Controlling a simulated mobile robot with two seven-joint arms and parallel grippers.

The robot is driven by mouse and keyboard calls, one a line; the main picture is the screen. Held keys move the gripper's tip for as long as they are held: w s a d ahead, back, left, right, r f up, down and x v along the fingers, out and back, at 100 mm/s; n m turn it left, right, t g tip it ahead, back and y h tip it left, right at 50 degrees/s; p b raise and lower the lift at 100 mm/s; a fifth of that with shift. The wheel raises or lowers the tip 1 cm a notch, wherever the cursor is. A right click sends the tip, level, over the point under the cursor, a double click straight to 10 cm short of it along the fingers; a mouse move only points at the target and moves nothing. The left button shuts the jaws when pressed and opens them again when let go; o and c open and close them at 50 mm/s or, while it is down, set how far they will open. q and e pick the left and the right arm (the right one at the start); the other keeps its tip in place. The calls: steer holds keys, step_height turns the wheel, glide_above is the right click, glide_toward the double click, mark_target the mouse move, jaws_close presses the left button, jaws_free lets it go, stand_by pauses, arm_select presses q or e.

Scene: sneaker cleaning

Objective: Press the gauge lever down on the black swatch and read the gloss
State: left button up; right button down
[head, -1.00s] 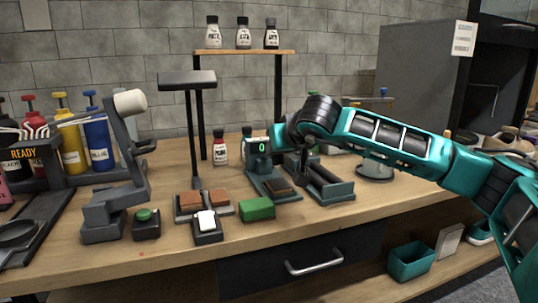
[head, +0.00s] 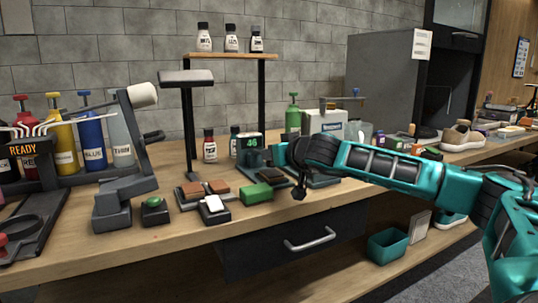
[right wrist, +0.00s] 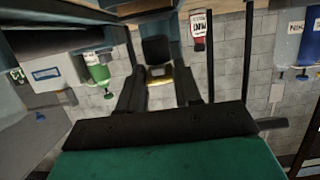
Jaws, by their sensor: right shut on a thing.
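The gloss gauge (head: 250,142) is a small dark teal device near the middle of the bench, and its green display reads 46. A dark swatch (head: 272,176) lies at its base, partly covered by my arm. My right gripper (head: 299,190) reaches down beside the gauge from the right, and its fingers are dark and small here. In the right wrist view my right gripper (right wrist: 159,92) is shut on the gauge lever, with a dark block and a yellow piece showing between the fingers. The lever is hidden in the head view. My left gripper is out of view.
Brown swatches (head: 218,186), a green block (head: 257,193) and a white-topped block (head: 213,205) lie left of the gauge. A grey stand (head: 125,185) and paint bottles (head: 92,145) are farther left. A bottle shelf (head: 230,55) stands behind. The front bench edge is clear.

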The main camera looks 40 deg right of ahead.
steer(key=shift+f, duration=0.1)
stand_by(0.3)
steer(key=c, duration=0.8)
jaws_free()
steer(key=shift+o, duration=0.2)
steer(key=shift+s, duration=0.15)
steer(key=v, duration=1.2)
steer(key=shift+s, duration=0.35)
steer(key=shift+c, duration=0.4)
